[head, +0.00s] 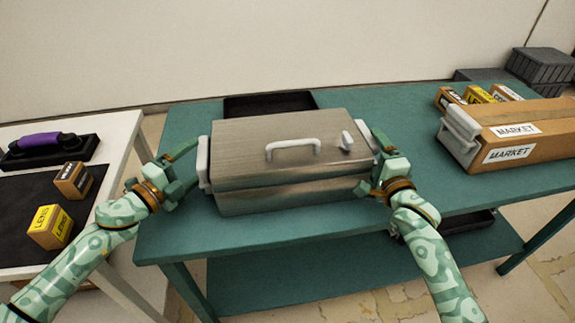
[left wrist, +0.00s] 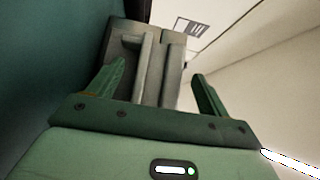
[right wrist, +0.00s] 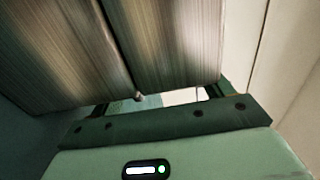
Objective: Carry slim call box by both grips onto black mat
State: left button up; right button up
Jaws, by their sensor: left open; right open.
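The call box, as I take it, is the brushed steel box (head: 290,165) in the middle of the teal table. It has a pale grip (head: 203,160) on its left end; its right-end grip is mostly hidden by my right gripper. My left gripper (head: 186,170) is open at the left end, and the left wrist view shows a grip bar (left wrist: 143,68) between its fingers. My right gripper (head: 375,163) is open at the right end; in its wrist view the steel box (right wrist: 150,50) covers much of the fingers. A black mat (head: 25,225) lies on the white table at left.
Two small cartons (head: 50,227) stand on the mat, with a purple-handled black block (head: 40,148) behind them. A black tray (head: 270,104) lies behind the steel box. A MARKET carton (head: 520,135) with grey grips sits at right. A gap separates the two tables.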

pick_arm(q)
jog(key=shift+x, duration=1.4)
pick_arm(e)
jog(key=shift+w+a, duration=0.1)
jog(key=shift+w, duration=1.25)
pick_arm(q)
grip_shut()
pick_arm(e)
grip_shut()
